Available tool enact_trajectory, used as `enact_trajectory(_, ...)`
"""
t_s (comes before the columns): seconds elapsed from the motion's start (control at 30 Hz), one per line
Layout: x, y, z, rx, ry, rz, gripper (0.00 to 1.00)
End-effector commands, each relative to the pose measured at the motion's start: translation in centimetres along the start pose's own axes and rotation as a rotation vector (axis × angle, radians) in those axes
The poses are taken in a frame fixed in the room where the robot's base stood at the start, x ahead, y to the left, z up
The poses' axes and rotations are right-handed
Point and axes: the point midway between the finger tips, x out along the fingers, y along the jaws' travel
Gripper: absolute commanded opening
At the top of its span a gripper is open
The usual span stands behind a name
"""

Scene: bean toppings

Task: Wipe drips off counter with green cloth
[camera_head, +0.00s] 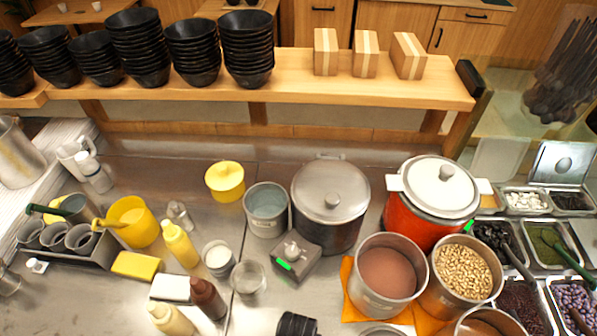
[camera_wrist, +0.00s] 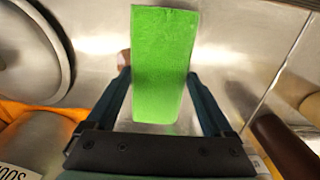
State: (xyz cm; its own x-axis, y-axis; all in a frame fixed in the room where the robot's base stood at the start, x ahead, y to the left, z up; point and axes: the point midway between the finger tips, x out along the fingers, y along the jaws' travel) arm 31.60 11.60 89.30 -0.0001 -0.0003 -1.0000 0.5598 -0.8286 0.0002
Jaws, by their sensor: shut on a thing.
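In the wrist view, the green cloth (camera_wrist: 165,62) hangs out flat beyond the two dark teal fingers of my gripper (camera_wrist: 156,82). The gripper is shut on it. The steel counter (camera_wrist: 225,50) lies behind the cloth, and I cannot tell whether the cloth touches it. A small brownish patch (camera_wrist: 123,58) shows beside the left finger, partly hidden; I cannot tell whether it is a drip. The counter also shows in the head view (camera_head: 140,180). I cannot clearly make out the gripper or cloth there.
A brown bottle (camera_head: 208,298) stands left of a grey block with a green strip (camera_head: 292,258). A lidded steel pot (camera_head: 330,195), a soup pot (camera_head: 385,275) and an orange cloth (camera_head: 349,290) crowd the right. Small open counter patches lie between them.

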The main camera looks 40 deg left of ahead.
Motion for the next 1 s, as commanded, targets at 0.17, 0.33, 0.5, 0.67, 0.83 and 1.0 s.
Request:
enact_trajectory(0.17, 0.0, 0.1, 0.0, 0.0, 0.0, 0.0, 0.42)
enact_trajectory(0.33, 0.0, 1.0, -0.1, 0.002, 0.001, 0.001, 0.42)
enact_trajectory(0.5, 0.0, 2.2, 0.0, 0.002, 0.0, 0.0, 0.42)
enact_trajectory(0.67, 0.1, 3.3, 0.0, 0.002, 0.0, 0.0, 0.42)
enact_trajectory(0.83, 0.1, 4.5, 0.0, 0.002, 0.0, 0.001, 0.42)
enact_trajectory(1.0, 0.1, 5.0, 0.0, 0.001, -0.001, 0.0, 0.42)
